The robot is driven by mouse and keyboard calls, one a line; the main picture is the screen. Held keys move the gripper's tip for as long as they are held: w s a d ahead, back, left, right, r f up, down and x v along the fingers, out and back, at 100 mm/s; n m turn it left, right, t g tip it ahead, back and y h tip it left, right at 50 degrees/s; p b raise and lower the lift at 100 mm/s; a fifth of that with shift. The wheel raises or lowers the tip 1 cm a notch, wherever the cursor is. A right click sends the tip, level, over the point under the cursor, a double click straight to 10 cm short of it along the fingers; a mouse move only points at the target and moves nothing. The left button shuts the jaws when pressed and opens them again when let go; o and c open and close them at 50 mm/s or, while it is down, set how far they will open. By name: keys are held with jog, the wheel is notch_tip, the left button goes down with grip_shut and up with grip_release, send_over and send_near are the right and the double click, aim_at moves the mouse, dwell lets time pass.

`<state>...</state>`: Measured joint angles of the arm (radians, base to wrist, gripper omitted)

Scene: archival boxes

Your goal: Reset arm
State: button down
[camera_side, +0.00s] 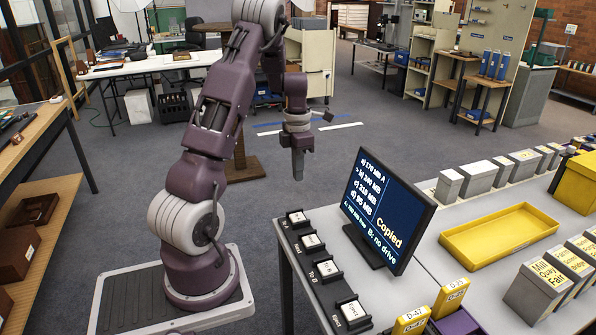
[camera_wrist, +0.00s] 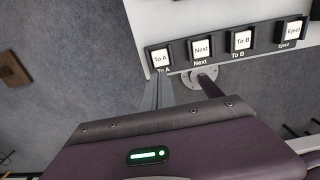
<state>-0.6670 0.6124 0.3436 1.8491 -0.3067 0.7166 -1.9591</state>
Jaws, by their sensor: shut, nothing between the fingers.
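My gripper (camera_side: 298,168) hangs from my raised arm with its fingers pointing down. It is shut and holds nothing. In the wrist view the narrow grey fingers (camera_wrist: 160,95) reach toward the table edge near the "To A" button (camera_wrist: 160,57). The "Next" (camera_wrist: 201,47), "To B" (camera_wrist: 239,40) and "Eject" (camera_wrist: 290,30) buttons follow to the right. They also line the table's left edge in the side view. I cannot tell the fingers' exact height.
A monitor (camera_side: 388,210) reading "Copied" and "B: no drive" stands beside the buttons. A yellow tray (camera_side: 447,248) looks empty.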

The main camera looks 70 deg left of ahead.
dwell(0.5)
jog(key=d+r+m+t, duration=0.1)
jog(key=d+r+m, duration=0.75)
jog(key=d, duration=0.25)
jog(key=d+r+m+t, duration=0.2)
jog(key=d+r+m, duration=0.5)
jog(key=d+m, duration=0.25)
jog(key=s+d+r+m+t, duration=0.2)
jog(key=s+d+m, duration=1.1)
jog(key=m, duration=0.5)
jog(key=shift+s+r, duration=0.15)
jog(key=shift+s, duration=0.35)
